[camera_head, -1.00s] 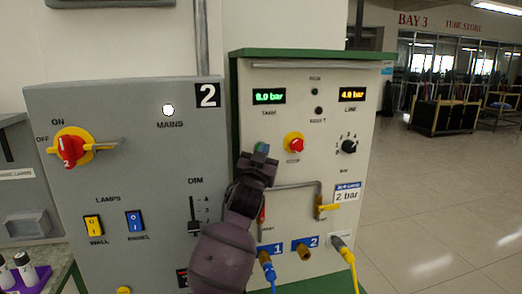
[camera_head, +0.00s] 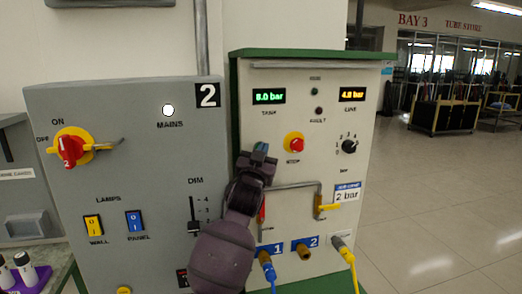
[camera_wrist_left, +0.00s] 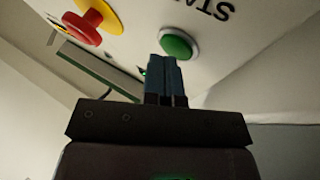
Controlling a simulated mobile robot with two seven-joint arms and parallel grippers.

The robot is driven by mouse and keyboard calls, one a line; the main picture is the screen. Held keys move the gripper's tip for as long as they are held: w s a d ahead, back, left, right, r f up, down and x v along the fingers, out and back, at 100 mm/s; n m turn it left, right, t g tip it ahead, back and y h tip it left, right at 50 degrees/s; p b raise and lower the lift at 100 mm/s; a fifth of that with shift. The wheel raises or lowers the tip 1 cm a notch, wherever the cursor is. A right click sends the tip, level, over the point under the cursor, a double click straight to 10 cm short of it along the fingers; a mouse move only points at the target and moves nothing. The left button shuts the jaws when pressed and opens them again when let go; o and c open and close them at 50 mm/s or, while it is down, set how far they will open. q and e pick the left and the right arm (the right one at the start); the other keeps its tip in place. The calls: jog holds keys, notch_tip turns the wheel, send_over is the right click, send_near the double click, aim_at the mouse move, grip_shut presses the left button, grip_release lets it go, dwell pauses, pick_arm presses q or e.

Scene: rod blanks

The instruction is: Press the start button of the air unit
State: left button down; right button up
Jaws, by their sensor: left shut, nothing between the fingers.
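The air unit (camera_head: 330,120) is a cream panel with a green top edge, at the middle of the head view. Its round green start button (camera_wrist_left: 177,44) shows in the left wrist view, with part of the lettering "STA" beside it. My left gripper (camera_head: 260,150) is shut and empty, its blue fingertips (camera_wrist_left: 166,60) close beside and below the button in the wrist picture. Whether they touch it cannot be told. In the head view the gripper largely hides the button. My right gripper is not in view.
A red stop button (camera_head: 294,143) on a yellow base sits right of my gripper; it also shows in the wrist view (camera_wrist_left: 88,27). A bent pipe (camera_head: 300,186) and a yellow-handled valve (camera_head: 328,207) lie below right. A grey mains panel (camera_head: 130,170) stands at left.

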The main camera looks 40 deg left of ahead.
pick_arm(q)
jog(key=shift+w+a, duration=0.1)
dwell(0.6)
jog(key=shift+s+d, duration=0.5)
jog(key=shift+d, duration=0.1)
jog(key=shift+s+d, duration=1.65)
jog(key=shift+d, duration=0.25)
